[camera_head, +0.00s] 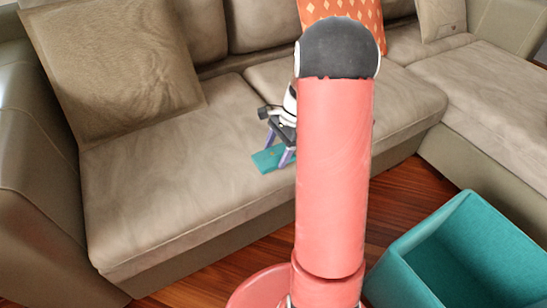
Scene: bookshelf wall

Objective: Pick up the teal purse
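The teal purse (264,160) lies flat on the sofa seat near its front edge, left of my red arm. It looks like a small flat teal piece, and part of it is hidden behind a finger and perhaps my arm. My gripper (279,149) points down right at the purse, with its two purple fingers apart. One finger overlaps the purse in the picture. I cannot tell whether the fingertips touch it.
The beige sofa seat (185,180) is clear left of the purse. A large beige cushion (115,65) leans at the left, and an orange patterned cushion (370,12) stands behind my arm. An open teal bin (415,245) stands on the wooden floor (400,190) at right.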

